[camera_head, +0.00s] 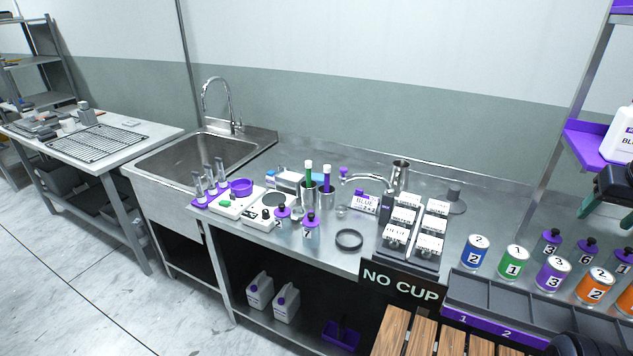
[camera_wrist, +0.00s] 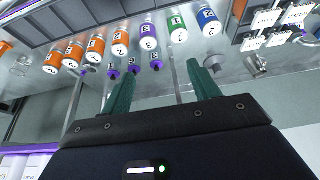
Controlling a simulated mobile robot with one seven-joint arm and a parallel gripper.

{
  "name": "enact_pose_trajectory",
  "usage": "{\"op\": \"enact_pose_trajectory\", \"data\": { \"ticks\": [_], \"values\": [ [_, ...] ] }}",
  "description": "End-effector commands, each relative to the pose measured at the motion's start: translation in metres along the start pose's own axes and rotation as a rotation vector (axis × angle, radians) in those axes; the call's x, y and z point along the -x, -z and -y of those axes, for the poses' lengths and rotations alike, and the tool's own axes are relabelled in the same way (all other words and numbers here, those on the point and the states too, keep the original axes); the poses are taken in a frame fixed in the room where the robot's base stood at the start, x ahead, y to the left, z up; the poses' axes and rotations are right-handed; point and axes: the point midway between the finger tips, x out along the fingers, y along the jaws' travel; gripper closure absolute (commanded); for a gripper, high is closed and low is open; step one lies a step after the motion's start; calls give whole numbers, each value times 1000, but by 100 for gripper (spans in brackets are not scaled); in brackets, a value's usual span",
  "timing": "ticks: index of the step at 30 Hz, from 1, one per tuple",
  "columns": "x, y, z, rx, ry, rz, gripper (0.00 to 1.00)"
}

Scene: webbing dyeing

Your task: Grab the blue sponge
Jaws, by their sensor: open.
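I cannot make out a blue sponge for certain. A small light-blue item (camera_head: 270,174) shows in the head view, beside a white box on the steel counter (camera_head: 335,270), left of the middle. It is too small and partly covered to tell whether it is the sponge. My gripper (camera_wrist: 162,82) is open and empty, with its two dark green fingers apart in the wrist view. Part of it also shows at the right edge of the head view, far from the light-blue item. The wrist view is tilted toward the numbered cans, with no sponge visible.
A sink (camera_head: 195,150) with a tall faucet is at the left. Green and purple markers (camera_head: 308,188), a black ring (camera_head: 349,239) and a rack of labelled blocks (camera_head: 412,232) stand on the counter. Numbered cans (camera_head: 513,262) and a grey tray (camera_head: 500,305) are at the right.

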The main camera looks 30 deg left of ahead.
Motion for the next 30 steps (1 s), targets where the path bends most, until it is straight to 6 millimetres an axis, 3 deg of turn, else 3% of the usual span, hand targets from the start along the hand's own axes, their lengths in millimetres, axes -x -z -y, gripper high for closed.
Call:
{"op": "enact_pose_trajectory", "data": {
  "ticks": [5, 9, 17, 23, 30],
  "values": [
    [15, 7, 0, 0, 0, -4, 39],
    [48, 21, 0, 0, 0, -5, 39],
    [60, 64, 18, 99, 9, 10, 39],
    [71, 112, 44, 209, 22, 18, 39],
    [80, 184, 97, 388, 53, 29, 39]
  ]
}}
